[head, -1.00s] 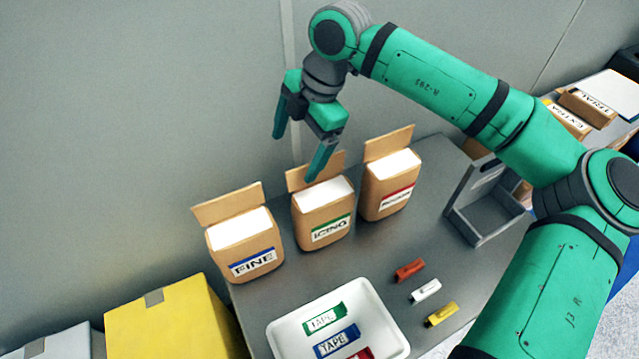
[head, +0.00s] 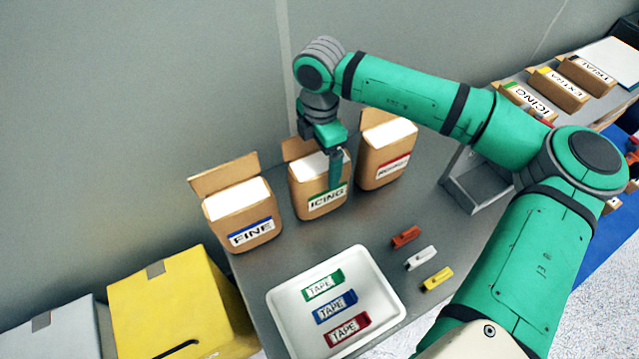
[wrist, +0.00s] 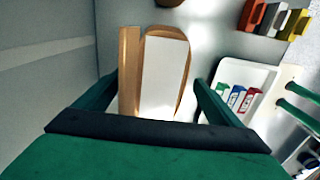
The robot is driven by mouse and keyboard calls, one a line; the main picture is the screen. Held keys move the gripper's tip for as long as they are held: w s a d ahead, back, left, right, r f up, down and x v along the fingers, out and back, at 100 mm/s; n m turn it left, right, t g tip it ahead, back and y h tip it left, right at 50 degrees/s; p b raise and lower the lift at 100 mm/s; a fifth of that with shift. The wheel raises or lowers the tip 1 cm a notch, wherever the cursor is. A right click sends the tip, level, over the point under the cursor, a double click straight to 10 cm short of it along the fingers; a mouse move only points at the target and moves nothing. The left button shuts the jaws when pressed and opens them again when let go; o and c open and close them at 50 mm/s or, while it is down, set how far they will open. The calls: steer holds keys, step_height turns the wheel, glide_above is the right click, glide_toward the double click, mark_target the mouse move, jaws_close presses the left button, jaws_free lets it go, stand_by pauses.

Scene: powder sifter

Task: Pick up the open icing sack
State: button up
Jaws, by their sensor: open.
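The open icing sack (head: 311,198) is a brown paper sack with a green-edged ICING label and white powder at its top. It stands upright on the grey table between the FINE sack (head: 238,213) and a red-labelled sack (head: 385,160). My gripper (head: 335,180) is open and points down at the icing sack, with one finger in front of its label side. The other finger is hidden in the head view. In the wrist view, a sack with a white top and raised flap (wrist: 165,75) lies between the two open fingers.
A white tray (head: 385,312) with green, blue and red tape packs lies in front. Red, white and yellow clips (head: 420,262) lie to its right. A grey holder (head: 480,190) stands at the table's right. A wall is close behind the sacks.

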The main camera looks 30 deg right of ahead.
steer(key=shift+f, duration=1.3)
steer(key=c, duration=2.2)
steer(key=shift+o, duration=0.2)
steer(key=shift+r, duration=0.1)
